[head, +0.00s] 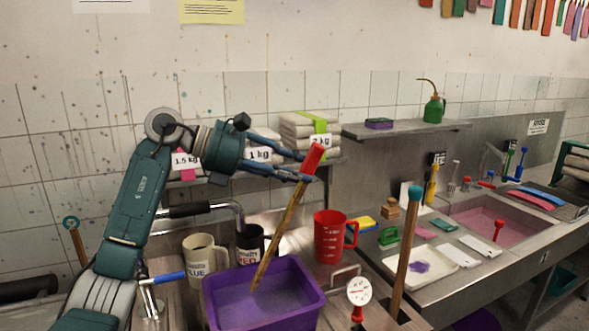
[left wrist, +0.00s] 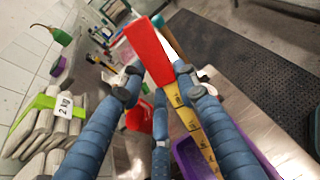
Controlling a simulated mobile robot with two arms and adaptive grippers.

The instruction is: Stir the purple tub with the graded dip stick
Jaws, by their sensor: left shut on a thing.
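The graded dip stick (head: 281,226) is a wooden rod with dark marks and a red top. My left gripper (head: 308,177) is shut on it just below the red top and holds it tilted, top to the right. Its lower end is inside the purple tub (head: 222,310), over the greyish liquid; whether the tip is under the surface is hard to tell. In the left wrist view the stick (left wrist: 192,125) runs down between my blue fingers (left wrist: 160,88) toward the purple tub (left wrist: 186,155). My right gripper is not in view.
Left of and behind the tub stand a cream mug (head: 203,262) and a dark mug (head: 249,240). A red jug (head: 329,238) stands behind right. A dial gauge (head: 359,291) and a teal-topped pole (head: 404,245) rise at the right. A sink (head: 495,222) lies farther right.

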